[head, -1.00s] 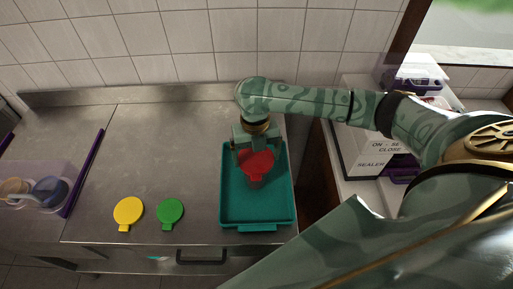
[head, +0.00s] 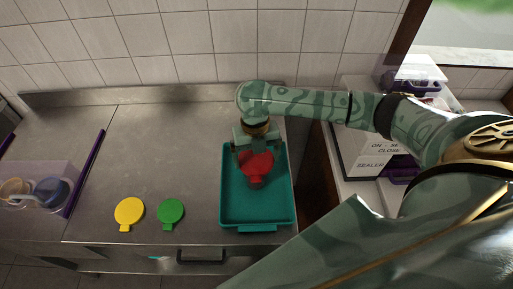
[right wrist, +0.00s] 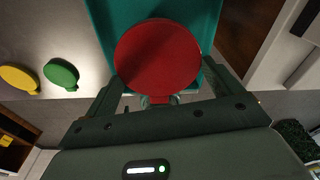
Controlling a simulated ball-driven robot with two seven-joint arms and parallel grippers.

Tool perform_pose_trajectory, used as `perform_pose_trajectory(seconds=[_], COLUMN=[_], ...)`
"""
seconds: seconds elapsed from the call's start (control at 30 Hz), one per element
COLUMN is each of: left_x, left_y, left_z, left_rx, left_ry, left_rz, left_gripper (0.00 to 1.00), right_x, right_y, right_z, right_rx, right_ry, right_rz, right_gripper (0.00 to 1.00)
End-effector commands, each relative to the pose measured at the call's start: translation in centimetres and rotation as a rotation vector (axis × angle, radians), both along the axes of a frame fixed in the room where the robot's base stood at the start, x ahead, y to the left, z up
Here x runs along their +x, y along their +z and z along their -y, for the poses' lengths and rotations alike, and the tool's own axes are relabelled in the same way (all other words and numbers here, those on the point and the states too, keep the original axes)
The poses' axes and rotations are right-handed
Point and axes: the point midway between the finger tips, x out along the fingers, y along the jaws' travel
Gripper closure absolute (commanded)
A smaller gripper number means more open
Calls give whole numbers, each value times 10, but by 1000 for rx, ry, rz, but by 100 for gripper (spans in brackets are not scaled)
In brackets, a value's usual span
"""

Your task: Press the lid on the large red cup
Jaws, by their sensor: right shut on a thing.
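A round red lid (head: 257,164) with a small tab shows over the teal tray (head: 230,207) in the head view. In the right wrist view the red lid (right wrist: 158,58) is a large flat disc between my right fingers. My right gripper (head: 255,150) is shut on the lid at its far side. I see no cup wall for certain; whatever is under the lid is hidden by it and the gripper. My left gripper is not in view.
A yellow lid (head: 129,212) and a green lid (head: 171,212) lie on the steel counter left of the tray. A clear bin (head: 40,172) with cups stands at the far left. A white sealer box (head: 352,142) stands at the right. The counter behind the lids is clear.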

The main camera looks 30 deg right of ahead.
Motion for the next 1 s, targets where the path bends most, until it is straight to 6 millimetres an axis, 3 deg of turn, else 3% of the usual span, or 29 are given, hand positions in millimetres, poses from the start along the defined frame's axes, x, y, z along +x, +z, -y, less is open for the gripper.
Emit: perform_pose_trajectory(seconds=[0.4, 0.43, 0.47, 1.0], left_x=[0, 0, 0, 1], left_y=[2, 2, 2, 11], left_z=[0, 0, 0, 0], left_rx=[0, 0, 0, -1], left_ry=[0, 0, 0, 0], left_rz=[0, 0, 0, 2], left_gripper=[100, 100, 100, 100], right_x=[0, 0, 0, 0], right_y=[-2, -2, -2, 7], right_z=[0, 0, 0, 0], right_rx=[0, 0, 0, 1], right_ry=[0, 0, 0, 0], right_rz=[-1, -1, -1, 0], right_gripper=[30, 4, 0, 0])
